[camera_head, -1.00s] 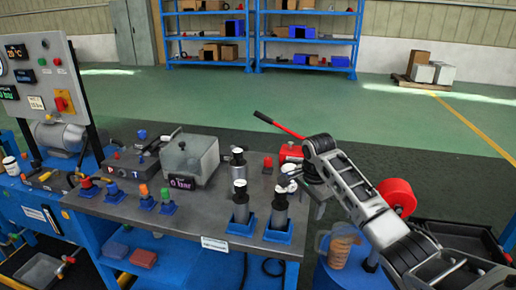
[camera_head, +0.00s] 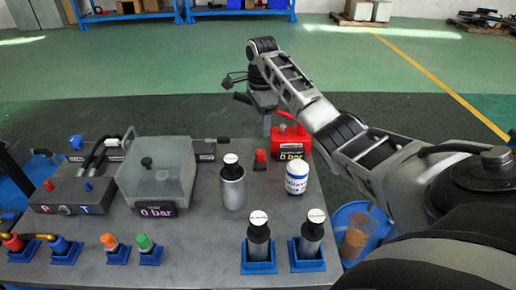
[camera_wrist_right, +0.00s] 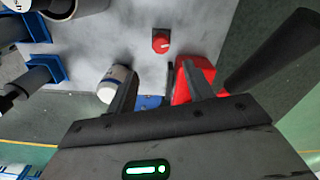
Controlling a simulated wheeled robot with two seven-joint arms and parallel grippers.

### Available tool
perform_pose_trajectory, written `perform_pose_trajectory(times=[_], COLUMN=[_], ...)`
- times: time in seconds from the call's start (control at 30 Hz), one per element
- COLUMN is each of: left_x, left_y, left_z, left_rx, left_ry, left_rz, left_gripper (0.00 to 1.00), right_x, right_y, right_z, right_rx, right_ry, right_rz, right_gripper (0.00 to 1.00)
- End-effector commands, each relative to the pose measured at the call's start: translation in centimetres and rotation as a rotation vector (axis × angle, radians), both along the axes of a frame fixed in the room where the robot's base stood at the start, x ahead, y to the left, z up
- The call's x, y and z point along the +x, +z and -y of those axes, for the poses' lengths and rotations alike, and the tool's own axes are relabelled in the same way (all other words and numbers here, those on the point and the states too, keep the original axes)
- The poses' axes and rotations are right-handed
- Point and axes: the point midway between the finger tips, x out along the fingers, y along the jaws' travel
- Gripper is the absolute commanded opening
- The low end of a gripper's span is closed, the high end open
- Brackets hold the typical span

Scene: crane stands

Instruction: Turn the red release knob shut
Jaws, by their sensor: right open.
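The red release knob (camera_head: 260,158) stands on the bench just left of the red hand pump (camera_head: 290,143), whose display reads 0 bar. In the right wrist view the knob (camera_wrist_right: 161,42) is round with a pale mark, beyond the fingertips and between their lines. My right gripper (camera_head: 266,128) hangs behind the knob near the pump. In the wrist view it (camera_wrist_right: 160,78) is open and empty, with the red pump (camera_wrist_right: 190,78) partly behind one finger. The knob is apart from both fingers. My left gripper is not in view.
The pump's dark lever (camera_wrist_right: 272,50) slants up close beside the right gripper. Two cylinders in blue holders (camera_head: 308,262) stand at the front edge. A clear-lidded box (camera_head: 157,178) is left.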

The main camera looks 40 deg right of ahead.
Motion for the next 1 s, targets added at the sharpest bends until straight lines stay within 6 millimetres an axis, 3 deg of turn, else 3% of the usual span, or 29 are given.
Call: perform_pose_trajectory(times=[0.3,0.5,0.7,0.97,1.0], left_x=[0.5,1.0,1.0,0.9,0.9], left_y=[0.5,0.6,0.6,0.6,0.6], left_z=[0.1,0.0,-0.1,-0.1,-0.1], left_rx=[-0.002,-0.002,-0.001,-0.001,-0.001], left_ry=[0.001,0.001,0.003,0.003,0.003], left_rz=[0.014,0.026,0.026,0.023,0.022], left_gripper=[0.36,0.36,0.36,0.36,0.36], right_x=[0.0,0.0,0.0,0.0,0.0], right_y=[-7.0,-10.0,-11.1,-11.1,-11.1], right_z=[-0.1,0.0,0.0,0.0,0.0], right_rx=[0.0,-0.001,-0.001,-0.001,-0.001], right_ry=[0.001,0.002,0.002,0.002,0.002], right_rz=[-0.003,-0.001,0.001,0.001,0.001], right_gripper=[0.52,0.52,0.52,0.52,0.41])
